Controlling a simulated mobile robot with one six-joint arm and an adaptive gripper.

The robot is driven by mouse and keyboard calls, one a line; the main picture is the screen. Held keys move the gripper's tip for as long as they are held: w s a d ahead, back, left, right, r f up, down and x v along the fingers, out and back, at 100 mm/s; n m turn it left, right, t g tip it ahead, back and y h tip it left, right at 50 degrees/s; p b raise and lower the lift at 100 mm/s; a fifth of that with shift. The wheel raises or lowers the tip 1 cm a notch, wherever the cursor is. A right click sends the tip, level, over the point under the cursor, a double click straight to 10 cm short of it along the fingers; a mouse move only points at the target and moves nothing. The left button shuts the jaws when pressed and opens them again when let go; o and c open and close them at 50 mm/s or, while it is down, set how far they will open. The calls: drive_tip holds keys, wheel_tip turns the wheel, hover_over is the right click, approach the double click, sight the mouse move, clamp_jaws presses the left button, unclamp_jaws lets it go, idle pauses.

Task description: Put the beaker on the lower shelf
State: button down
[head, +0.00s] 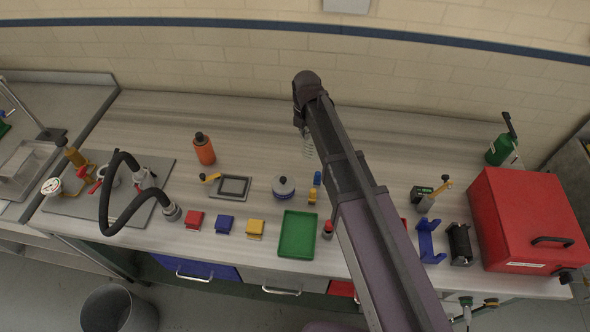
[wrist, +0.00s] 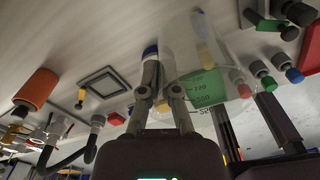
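The clear beaker with graduation marks shows in the wrist view (wrist: 200,48), close in front of my gripper (wrist: 162,76). The two fingers are close together at its wall and appear shut on it. In the head view the beaker (head: 308,145) hangs below the end of my arm, over the back middle of the bench; the fingers are hidden there by the arm. The beaker is see-through, so a green tray shows behind it in the wrist view. I cannot pick out the lower shelf for certain in either view.
The bench (head: 130,120) holds an orange bottle (head: 204,149), a green tray (head: 297,234), small coloured blocks, a black hose (head: 118,185) and a big red box (head: 530,218). A bin (head: 118,308) stands on the floor. The bench's back left is clear.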

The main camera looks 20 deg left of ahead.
drive_tip(key=s+a+f+b, duration=0.1)
drive_tip(key=s+a+f, duration=0.1)
drive_tip(key=a, duration=0.3)
drive_tip(key=shift+a, duration=0.25)
drive_tip(key=shift+s, duration=0.1)
drive_tip(key=shift+s+n, duration=0.15)
drive_tip(key=shift+n, duration=0.45)
drive_tip(key=shift+f+b, duration=0.1)
drive_tip(key=shift+b, duration=0.25)
wheel_tip(320, 180, down, 6)
drive_tip(key=b, duration=0.6)
drive_tip(key=shift+f+b, duration=1.9)
drive_tip(key=shift+f, duration=0.05)
